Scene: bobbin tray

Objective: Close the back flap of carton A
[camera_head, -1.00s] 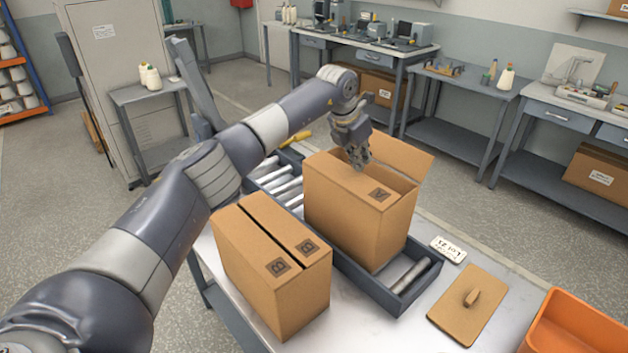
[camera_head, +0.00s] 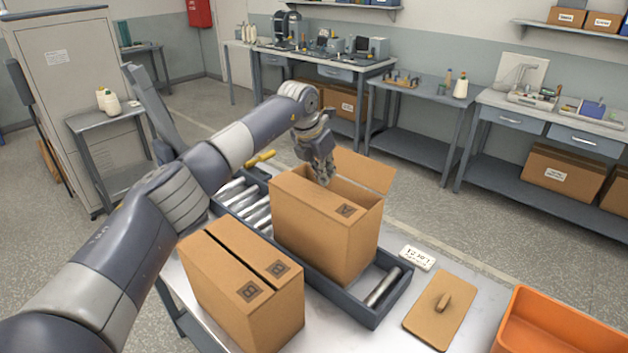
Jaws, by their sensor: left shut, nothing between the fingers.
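Carton A (camera_head: 318,228) stands on the roller conveyor on the bench. Its front flap, with the printed label A, lies flat, and its back flap (camera_head: 366,170) stands up at a slant along the far side. A dark gap shows between the two flaps. My left gripper (camera_head: 323,180) is shut and empty, pointing down at the left part of carton A's top, in front of the back flap. I cannot tell whether its tips touch the cardboard. My right gripper is not in view.
Carton B (camera_head: 245,307), with its top flaps down, stands in front of carton A. The roller conveyor (camera_head: 372,311) runs beneath carton A. To the right are a white label card (camera_head: 417,258), a brown board with a handle (camera_head: 440,312) and an orange bin (camera_head: 555,340).

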